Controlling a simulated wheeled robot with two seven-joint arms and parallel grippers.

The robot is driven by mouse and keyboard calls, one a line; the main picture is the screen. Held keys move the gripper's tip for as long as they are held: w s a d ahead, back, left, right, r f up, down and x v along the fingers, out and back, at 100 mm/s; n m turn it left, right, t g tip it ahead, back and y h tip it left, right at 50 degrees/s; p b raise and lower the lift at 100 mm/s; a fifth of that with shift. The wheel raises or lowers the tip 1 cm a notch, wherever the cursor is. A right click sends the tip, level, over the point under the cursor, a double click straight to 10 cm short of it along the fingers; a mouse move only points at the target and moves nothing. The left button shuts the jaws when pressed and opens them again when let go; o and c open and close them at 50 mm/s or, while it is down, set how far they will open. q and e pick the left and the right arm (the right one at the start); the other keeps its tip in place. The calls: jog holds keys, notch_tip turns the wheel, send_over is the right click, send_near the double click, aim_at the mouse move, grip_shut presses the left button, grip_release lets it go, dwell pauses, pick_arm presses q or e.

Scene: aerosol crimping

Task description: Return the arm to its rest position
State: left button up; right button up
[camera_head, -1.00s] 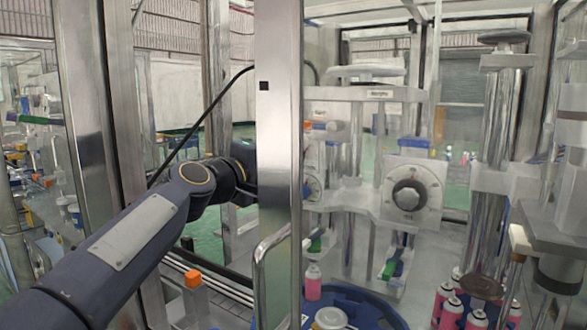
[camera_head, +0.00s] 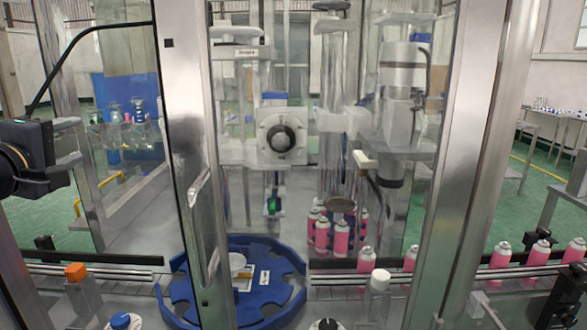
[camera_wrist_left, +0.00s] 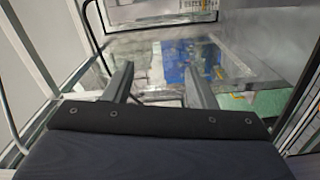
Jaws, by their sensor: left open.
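My left gripper (camera_head: 70,143) is at the left edge of the head view, in front of the machine's left glass side. Its two grey fingers point right. In the left wrist view the fingers (camera_wrist_left: 160,86) stand well apart with nothing between them, so it is open and empty. Most of my left arm is outside the head view. My right gripper is not in view.
A steel post with a door handle (camera_head: 199,235) stands right of my gripper. Behind it are a blue star wheel (camera_head: 272,292), a crimping head with a dial (camera_head: 282,139) and several pink cans (camera_head: 322,236). An orange-capped block (camera_head: 77,273) stands front left.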

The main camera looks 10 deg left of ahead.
pick_arm(q)
jog(key=s+d+f+m+g+h, duration=0.3)
jog(key=d+f, duration=0.6)
jog(key=f, duration=0.4)
jog(key=s+d+f+m+g+h, duration=0.2)
jog(key=s+d+f+m+g, duration=0.3)
jog(key=f, duration=0.9)
jog(key=s+d+m, duration=0.3)
jog(key=s+d, duration=0.2)
jog(key=shift+s+d+m+g+h, duration=0.2)
jog(key=shift+m+g+h, duration=0.1)
jog(key=shift+g+h, duration=0.1)
jog(key=s+d+f+m+g, duration=0.1)
jog(key=s+f, duration=0.2)
jog(key=s+d+f+m+g, duration=0.1)
jog(key=s+f, duration=0.1)
jog(key=f, duration=0.2)
jog(key=s+d+f+m+g, duration=0.1)
jog(key=s+f, duration=0.2)
jog(key=shift+s+d+f+m+g, duration=0.25)
jog(key=shift+s+d+m+g, duration=0.05)
jog(key=shift+d+m, duration=0.1)
jog(key=shift+c, duration=0.3)
